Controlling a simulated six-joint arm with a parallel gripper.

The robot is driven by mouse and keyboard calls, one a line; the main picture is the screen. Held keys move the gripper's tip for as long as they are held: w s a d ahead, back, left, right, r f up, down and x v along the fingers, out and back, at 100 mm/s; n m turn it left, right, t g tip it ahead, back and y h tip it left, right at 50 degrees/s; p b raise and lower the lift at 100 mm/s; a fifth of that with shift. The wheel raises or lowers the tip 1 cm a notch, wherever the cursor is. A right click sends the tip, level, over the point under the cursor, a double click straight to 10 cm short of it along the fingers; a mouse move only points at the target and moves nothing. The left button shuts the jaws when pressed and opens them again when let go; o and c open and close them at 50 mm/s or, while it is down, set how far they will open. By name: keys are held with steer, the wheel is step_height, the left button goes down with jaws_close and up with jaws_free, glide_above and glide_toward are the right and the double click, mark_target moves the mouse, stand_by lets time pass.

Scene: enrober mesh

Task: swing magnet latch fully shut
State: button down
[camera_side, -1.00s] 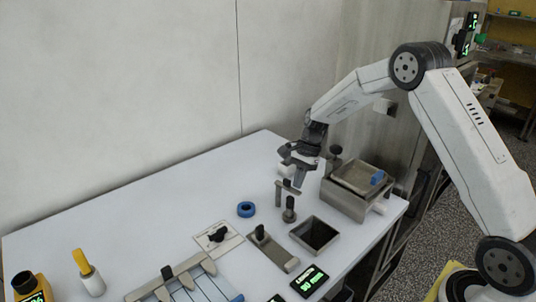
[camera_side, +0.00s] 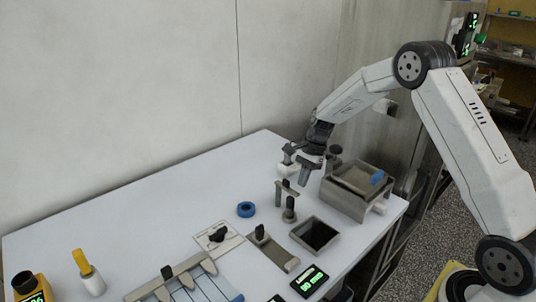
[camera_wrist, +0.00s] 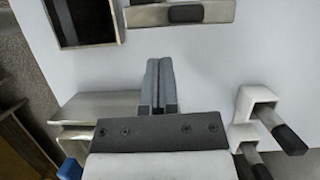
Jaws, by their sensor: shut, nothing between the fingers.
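My gripper (camera_side: 304,182) is shut and empty, pointing down above the table at the left of the metal box. In the wrist view its fingers (camera_wrist: 158,66) lie together over bare table. I cannot tell for sure which part is the magnet latch. A white plate with a black turn knob (camera_side: 217,236) lies flat left of centre. A metal strip with a black knob (camera_side: 272,250) lies to its right. A metal box (camera_side: 345,199) with a blue tab (camera_side: 377,178) stands at the right; the blue tab partly shows in the wrist view (camera_wrist: 70,169).
An open dark bin (camera_side: 316,234) stands front right, with metal posts (camera_side: 289,213) behind it. A blue ring (camera_side: 246,209) lies near the middle. White brackets with black grips (camera_wrist: 256,104) stand at right in the wrist view. The table's back left is clear.

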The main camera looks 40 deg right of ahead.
steer(key=d+v, duration=0.1)
steer(key=v, duration=0.9)
steer(key=shift+d, duration=0.3)
steer(key=shift+s, duration=0.15)
steer(key=s+a+f+n+t+h, duration=0.1)
steer(key=s+a+f+n+h, duration=0.1)
steer(key=s+a+n, duration=0.5)
steer(key=s+a+f+n+t+h, duration=0.1)
steer(key=s+a+f+n+h, duration=0.1)
steer(key=s+a+n, duration=0.5)
steer(key=s+n, duration=0.3)
steer(key=s, duration=0.3)
steer(key=shift+s+a+f+t, duration=0.25)
steer(key=shift+a+f+t, duration=0.05)
steer(key=shift+a+t, duration=0.1)
